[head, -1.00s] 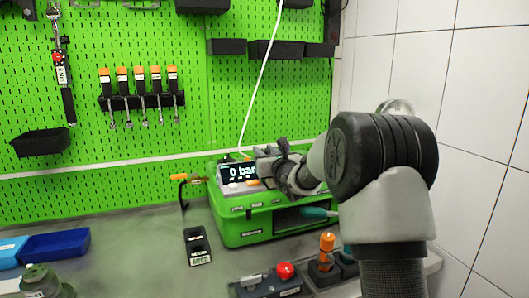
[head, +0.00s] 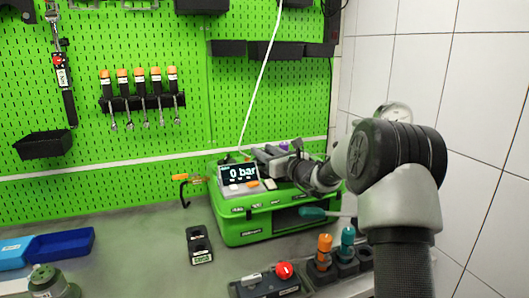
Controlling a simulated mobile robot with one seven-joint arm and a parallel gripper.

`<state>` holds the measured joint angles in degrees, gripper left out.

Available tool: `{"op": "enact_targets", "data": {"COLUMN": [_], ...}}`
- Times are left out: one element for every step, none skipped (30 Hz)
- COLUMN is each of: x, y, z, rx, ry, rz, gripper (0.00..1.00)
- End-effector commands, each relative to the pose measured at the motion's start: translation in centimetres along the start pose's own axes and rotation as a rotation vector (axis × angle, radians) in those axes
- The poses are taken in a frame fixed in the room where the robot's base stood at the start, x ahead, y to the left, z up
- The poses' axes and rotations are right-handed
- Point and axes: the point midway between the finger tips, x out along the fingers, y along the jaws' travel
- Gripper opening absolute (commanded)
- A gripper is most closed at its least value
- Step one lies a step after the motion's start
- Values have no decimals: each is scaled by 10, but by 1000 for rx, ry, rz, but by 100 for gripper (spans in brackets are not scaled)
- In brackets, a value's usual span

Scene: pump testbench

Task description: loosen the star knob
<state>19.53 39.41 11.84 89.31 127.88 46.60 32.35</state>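The green pump testbench case (head: 242,232) stands on the bench against the pegboard. Its tilted display (head: 239,174) reads "0 bar". My gripper (head: 268,158) is over the top of the case, just right of the display, reaching in from the right. Its grey fingers point left. A small purple part (head: 284,146) shows at the gripper's upper edge. I cannot tell whether it is the star knob. No star knob can be clearly made out. The gripper and wrist hide part of the case top. The gap between the fingers cannot be made out.
A teal-handled tool (head: 312,212) is at the case front. An orange-topped tool (head: 325,244), a teal one (head: 347,240) and a red button box (head: 284,270) stand in front. Blue bins (head: 60,244) are left. A white cable (head: 262,75) hangs to the case.

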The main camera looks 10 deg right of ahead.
Motion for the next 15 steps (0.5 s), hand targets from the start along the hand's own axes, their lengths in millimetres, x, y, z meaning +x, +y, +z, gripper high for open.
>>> {"op": "enact_targets", "data": {"x": [0, 0, 0, 0, 0, -1, -3, -5, -9, -13, -17, -24, -30, -37, -47], "y": [0, 0, 0, 0, 0, 0, 0, -1, -1, -1, -1, -1, -1, -2, -2], "z": [0, 0, 0, -1, -1, -1, -1, 0, 0, 0, 0, -1, 0, 0, 0], "rx": [0, 0, 0, 0, 0, 0, 0, 0, -1, -1, -1, 0, -1, 0, 0], "ry": [1, 1, 1, 1, 1, 1, 1, 1, 1, 1, 2, 3, 2, 2, 2], "rz": [0, 0, 0, 0, -1, -1, -1, -2, -2, -2, -2, -3, -3, -4, -4], "gripper": [36, 36, 36, 36, 36, 36, 36, 36, 36, 36, 36, 36, 36, 36, 36]}}
